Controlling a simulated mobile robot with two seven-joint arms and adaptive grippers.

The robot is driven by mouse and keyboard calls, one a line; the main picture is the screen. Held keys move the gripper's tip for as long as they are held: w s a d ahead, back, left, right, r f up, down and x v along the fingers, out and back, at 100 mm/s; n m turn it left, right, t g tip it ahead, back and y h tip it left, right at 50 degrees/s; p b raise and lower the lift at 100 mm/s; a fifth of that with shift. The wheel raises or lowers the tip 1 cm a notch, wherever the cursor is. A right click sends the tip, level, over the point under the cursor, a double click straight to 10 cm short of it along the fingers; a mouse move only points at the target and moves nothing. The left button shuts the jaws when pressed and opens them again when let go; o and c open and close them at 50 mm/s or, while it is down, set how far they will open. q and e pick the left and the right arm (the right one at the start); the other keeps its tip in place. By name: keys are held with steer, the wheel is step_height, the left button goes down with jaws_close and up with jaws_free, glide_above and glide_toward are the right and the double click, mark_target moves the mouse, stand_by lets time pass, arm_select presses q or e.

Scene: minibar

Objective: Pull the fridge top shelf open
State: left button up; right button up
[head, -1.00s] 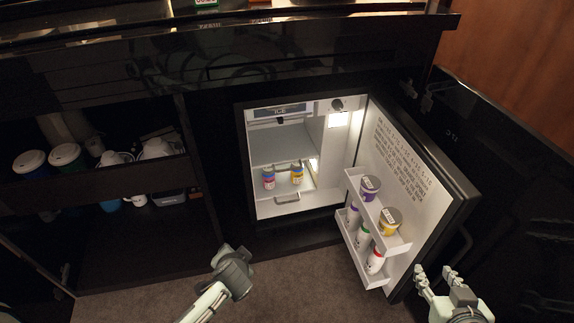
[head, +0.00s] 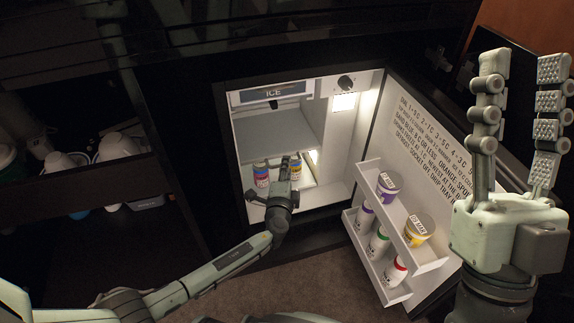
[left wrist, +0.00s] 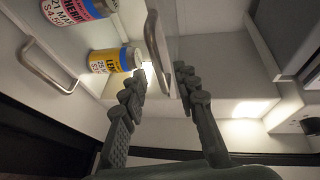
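The fridge top shelf (head: 272,133) is a grey panel in the open, lit fridge, under the ICE compartment. In the left wrist view a metal handle (left wrist: 153,42) stands at the shelf's edge. My left gripper (head: 289,166) reaches into the fridge at the front of the shelf. In the left wrist view its fingers (left wrist: 160,82) are apart, on either side of the handle's near end; contact is unclear. My right gripper (head: 524,65) is raised at the right, its fingers apart and empty.
Two cans stand below the shelf, one red and blue (head: 261,174), one yellow (head: 295,164). A lower handle (left wrist: 50,70) lies beside them. The open fridge door (head: 430,160) holds racks of tubs and bottles at right. A cabinet with cups (head: 118,147) is at left.

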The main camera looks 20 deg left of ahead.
arm_select(q)
steer(key=shift+x, duration=1.3)
jaws_close()
